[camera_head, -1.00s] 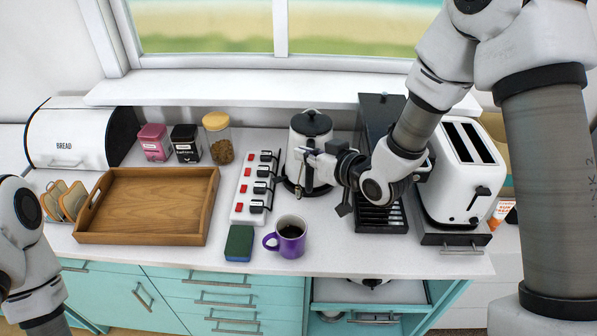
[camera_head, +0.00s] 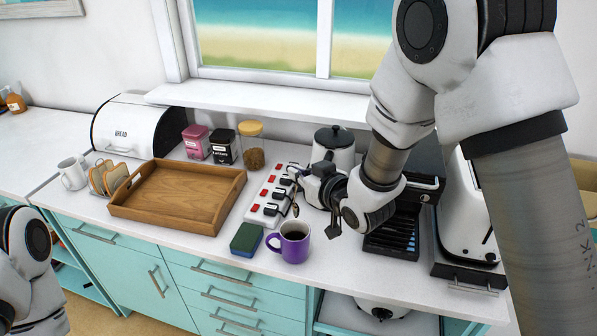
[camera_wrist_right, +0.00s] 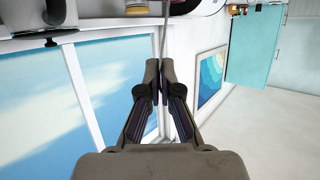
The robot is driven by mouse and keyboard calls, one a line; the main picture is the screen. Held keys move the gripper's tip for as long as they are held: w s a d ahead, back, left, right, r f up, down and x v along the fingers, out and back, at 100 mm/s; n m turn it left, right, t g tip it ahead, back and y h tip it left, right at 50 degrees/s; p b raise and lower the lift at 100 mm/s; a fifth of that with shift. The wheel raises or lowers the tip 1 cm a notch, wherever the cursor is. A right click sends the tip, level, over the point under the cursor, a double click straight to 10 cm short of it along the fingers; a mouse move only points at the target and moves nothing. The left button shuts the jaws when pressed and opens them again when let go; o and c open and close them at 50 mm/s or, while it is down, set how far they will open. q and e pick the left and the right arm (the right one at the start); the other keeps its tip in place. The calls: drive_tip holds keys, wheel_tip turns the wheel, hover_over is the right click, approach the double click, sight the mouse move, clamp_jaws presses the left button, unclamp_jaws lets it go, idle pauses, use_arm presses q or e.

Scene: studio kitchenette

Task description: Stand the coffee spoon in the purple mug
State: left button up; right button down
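The purple mug (camera_head: 294,246) stands upright near the counter's front edge, with dark contents and its handle to the left. My right gripper (camera_head: 297,175) is above and behind it in the head view. It is shut on the coffee spoon (camera_head: 295,209), which hangs down, its bowl end just above the mug's far rim in the picture. In the right wrist view the fingertips (camera_wrist_right: 161,68) close on the thin spoon handle (camera_wrist_right: 164,32); the bowl is not seen there. My left arm shows at the left edge, its gripper out of view.
A power strip (camera_head: 270,195) with red switches lies behind the mug, and a green-blue sponge (camera_head: 246,239) beside it. A kettle (camera_head: 334,146) and a coffee machine (camera_head: 394,235) stand close to my right arm. A wooden tray (camera_head: 178,211) lies left.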

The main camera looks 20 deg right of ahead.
sight(297, 208)
drive_tip(key=f, duration=0.1)
drive_tip(key=f+b, duration=0.1)
drive_tip(key=w+f+b, duration=0.1)
drive_tip(key=f, duration=0.1)
drive_tip(key=shift+a+f, duration=0.1)
drive_tip(key=shift+a, duration=0.15)
drive_tip(key=shift+s+d+f+b, duration=0.1)
drive_tip(key=shift+s+f+b, duration=0.05)
drive_tip(key=shift+f+b, duration=0.45)
drive_tip(key=shift+s+d+f+b, duration=0.1)
drive_tip(key=shift+s+f+b, duration=0.05)
drive_tip(key=shift+f+b, duration=0.4)
wheel_tip(297, 208, down, 2)
drive_tip(key=shift+w+a+f+b, duration=0.15)
drive_tip(key=shift+f+b, duration=0.05)
drive_tip(key=shift+b, duration=0.85)
drive_tip(key=shift+f+b, duration=0.55)
drive_tip(key=shift+f, duration=0.1)
drive_tip(key=c, duration=1.2)
unclamp_jaws()
drive_tip(key=shift+c, duration=0.2)
drive_tip(key=v, duration=0.7)
drive_tip(key=shift+s, duration=0.35)
